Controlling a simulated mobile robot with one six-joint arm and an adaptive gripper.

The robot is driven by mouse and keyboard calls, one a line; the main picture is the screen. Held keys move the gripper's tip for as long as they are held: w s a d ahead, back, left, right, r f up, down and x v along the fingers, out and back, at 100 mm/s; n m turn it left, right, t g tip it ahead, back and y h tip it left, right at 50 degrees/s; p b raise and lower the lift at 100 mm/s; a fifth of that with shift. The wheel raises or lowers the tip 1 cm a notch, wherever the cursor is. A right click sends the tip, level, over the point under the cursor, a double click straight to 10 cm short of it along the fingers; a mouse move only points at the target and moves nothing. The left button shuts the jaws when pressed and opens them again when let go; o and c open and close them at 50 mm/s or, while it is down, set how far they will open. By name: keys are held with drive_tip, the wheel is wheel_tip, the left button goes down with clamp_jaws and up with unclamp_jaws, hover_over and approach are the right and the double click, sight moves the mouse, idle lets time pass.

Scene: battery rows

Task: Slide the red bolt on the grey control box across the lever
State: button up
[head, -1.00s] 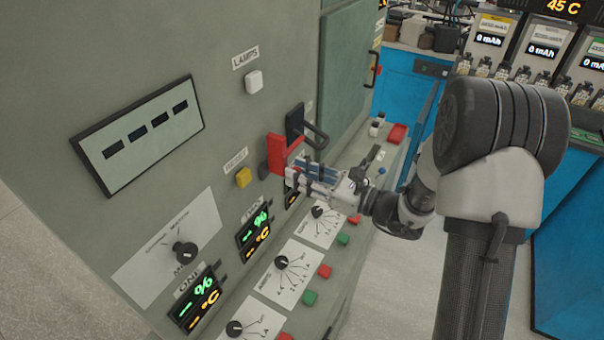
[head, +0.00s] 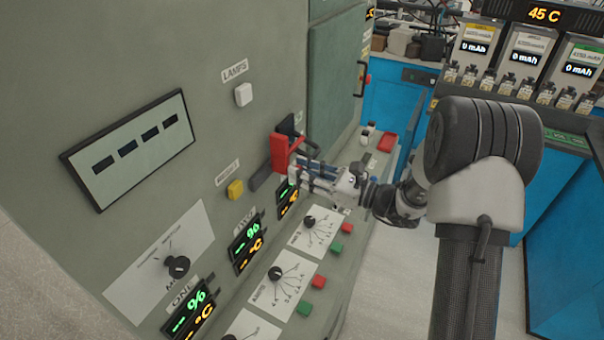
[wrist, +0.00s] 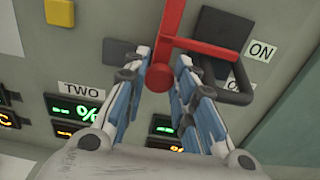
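The red bolt (head: 280,153) is on the front of the grey control box (head: 215,115). In the wrist view its red bar (wrist: 205,47) runs in front of the lower part of the dark lever plate (wrist: 222,28), and its round red knob (wrist: 159,77) stands out towards me. The lever's black handle (wrist: 240,92) sticks out at right, just below the bar. My gripper (wrist: 162,63) has its fingers spread on either side of the knob, with narrow gaps; contact is unclear. In the head view my gripper (head: 297,172) partly hides the lever.
A yellow button (head: 235,189), dials (head: 310,222) and lit displays lie left of and below the bolt. A grey door panel (head: 333,75) is to the right. A ledge with a red tray (head: 387,142) lies beyond my gripper.

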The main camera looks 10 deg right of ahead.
drive_tip(key=o, duration=0.5)
drive_tip(key=shift+w+d, duration=0.15)
drive_tip(key=shift+w, duration=0.05)
drive_tip(key=v, duration=1.2)
drive_tip(key=shift+s, duration=0.1)
